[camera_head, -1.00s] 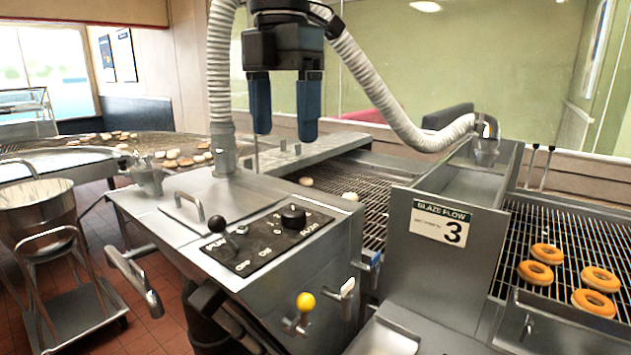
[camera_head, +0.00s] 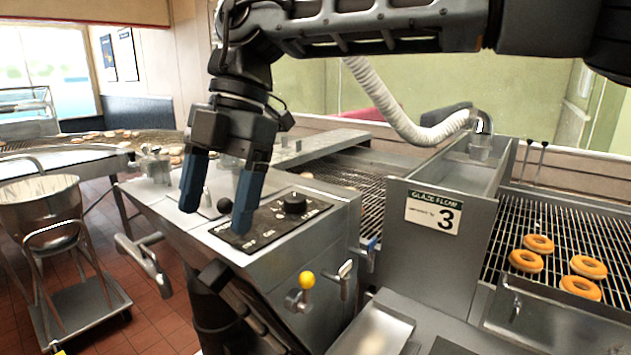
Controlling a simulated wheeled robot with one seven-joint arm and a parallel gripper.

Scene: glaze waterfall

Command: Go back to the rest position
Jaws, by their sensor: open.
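My gripper (camera_head: 217,220) hangs from my arm, which reaches in from the upper right of the head camera view. Its two blue fingers point down and stand apart, with nothing between them. They appear in front of the black control panel (camera_head: 272,222) on the steel machine. The black-knobbed lever (camera_head: 224,205) shows between the fingers in the picture. I cannot tell whether a finger touches the panel. A round black knob (camera_head: 292,203) is to the right of the gripper. Part of the panel's left side is hidden by the fingers.
A yellow-knobbed lever (camera_head: 307,281) is on the machine's front. A grey glaze box (camera_head: 412,258) with a "3" sign stands right of it. Glazed donuts (camera_head: 538,244) lie on the right conveyor. A steel bowl on a cart (camera_head: 45,215) stands at left. Open space is above the conveyors.

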